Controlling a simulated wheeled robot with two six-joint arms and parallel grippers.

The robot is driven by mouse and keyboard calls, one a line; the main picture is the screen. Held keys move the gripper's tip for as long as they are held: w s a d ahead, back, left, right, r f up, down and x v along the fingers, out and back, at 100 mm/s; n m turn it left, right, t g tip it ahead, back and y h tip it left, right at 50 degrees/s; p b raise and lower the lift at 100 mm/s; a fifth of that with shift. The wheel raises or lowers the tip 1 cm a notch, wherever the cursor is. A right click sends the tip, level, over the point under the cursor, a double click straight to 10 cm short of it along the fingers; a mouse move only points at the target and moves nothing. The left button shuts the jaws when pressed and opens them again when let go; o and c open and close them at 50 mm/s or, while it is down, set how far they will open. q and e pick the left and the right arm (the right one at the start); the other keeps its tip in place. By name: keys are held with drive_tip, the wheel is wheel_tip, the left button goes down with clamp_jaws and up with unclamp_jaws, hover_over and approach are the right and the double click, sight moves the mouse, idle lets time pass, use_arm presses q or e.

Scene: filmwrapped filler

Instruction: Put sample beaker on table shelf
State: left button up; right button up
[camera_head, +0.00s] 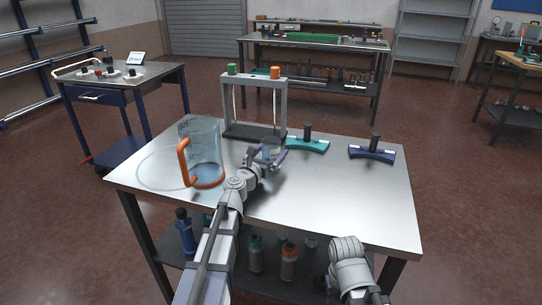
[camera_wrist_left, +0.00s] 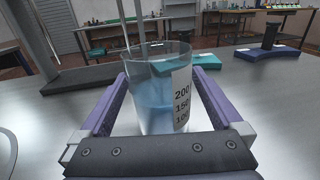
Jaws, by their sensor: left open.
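The sample beaker (camera_head: 271,148) is a small clear glass with blue liquid and printed volume marks. It stands upright on the metal table (camera_head: 350,205), and it fills the middle of the left wrist view (camera_wrist_left: 160,95). My left gripper (camera_head: 267,160) is open, with one purple finger on each side of the beaker. In the wrist view the fingers do not clearly touch the glass. The table shelf (camera_head: 308,262) is the dark lower board under the tabletop, partly hidden by my arms. My right arm shows at the lower right, but its gripper is out of view.
A large pitcher (camera_head: 207,150) with an orange handle stands left of the beaker. A grey frame stand (camera_head: 283,105) is behind it. A teal holder (camera_head: 307,145) and a purple holder (camera_head: 372,152) lie to the right. Several bottles (camera_head: 288,262) stand on the shelf. The tabletop's right front is clear.

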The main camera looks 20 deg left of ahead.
use_arm(q)
drive_tip(key=w, duration=0.2)
drive_tip(key=shift+w+d, duration=0.25)
drive_tip(key=shift+w, duration=0.15)
drive_tip(key=shift+s, duration=0.1)
clamp_jaws()
idle(0.3)
drive_tip(key=shift+r, duration=0.1)
wheel_tip(320, 180, up, 10)
drive_tip(key=p, duration=1)
